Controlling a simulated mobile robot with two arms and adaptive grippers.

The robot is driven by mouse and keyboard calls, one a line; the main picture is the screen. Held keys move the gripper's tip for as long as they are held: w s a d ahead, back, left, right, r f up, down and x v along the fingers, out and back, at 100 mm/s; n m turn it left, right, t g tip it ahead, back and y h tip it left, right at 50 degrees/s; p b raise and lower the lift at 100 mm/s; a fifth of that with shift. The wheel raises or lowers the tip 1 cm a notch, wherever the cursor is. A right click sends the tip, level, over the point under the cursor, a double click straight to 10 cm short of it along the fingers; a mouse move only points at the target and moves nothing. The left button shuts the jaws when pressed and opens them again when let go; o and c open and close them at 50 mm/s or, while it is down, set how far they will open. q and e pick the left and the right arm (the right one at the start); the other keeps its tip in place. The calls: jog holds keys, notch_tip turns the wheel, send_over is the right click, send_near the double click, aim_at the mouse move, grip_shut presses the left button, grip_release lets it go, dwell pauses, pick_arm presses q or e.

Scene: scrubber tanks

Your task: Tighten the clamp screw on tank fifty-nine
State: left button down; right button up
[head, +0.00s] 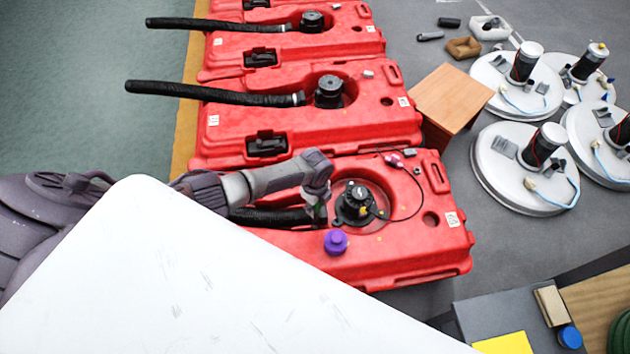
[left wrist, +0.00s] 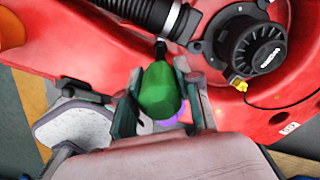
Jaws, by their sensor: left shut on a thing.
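The nearest red tank (head: 400,262) has a black round motor (head: 357,203) in its recess; the motor also shows in the left wrist view (left wrist: 248,50). A black ribbed hose (head: 270,217) runs to the motor, with a bright metal clamp band (left wrist: 172,20) near its end. My left gripper (left wrist: 160,95) is shut on a green screwdriver handle (left wrist: 161,92). Its shaft points at the clamp's screw (left wrist: 160,45), and the tip looks at or very near it; contact is unclear. In the head view my left gripper (head: 314,208) is over the hose end. The right gripper is not in view.
A purple knob (head: 336,241) is on the tank's near side. More red tanks (head: 300,125) with hoses stand behind. A wooden block (head: 450,97) and several white discs with motors (head: 525,165) are to the right. A white panel (head: 150,280) hides the lower left.

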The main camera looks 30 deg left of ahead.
pick_arm(q)
jog(key=shift+n, duration=0.3)
jog(key=n+p, duration=0.1)
jog(key=n, duration=0.2)
jog(key=shift+r, duration=0.15)
jog(key=n+p, duration=0.1)
jog(key=n, duration=0.3)
jog(key=shift+p, duration=0.3)
jog(key=n, duration=0.3)
jog(key=n+p, duration=0.1)
jog(key=n, duration=0.2)
jog(key=shift+s, duration=0.1)
jog(key=n+p, duration=0.1)
jog(key=n, duration=0.6)
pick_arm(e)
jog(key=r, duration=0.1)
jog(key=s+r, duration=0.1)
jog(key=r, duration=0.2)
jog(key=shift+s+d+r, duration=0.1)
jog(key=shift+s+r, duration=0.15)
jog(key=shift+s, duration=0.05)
pick_arm(q)
jog(key=shift+f, duration=0.6)
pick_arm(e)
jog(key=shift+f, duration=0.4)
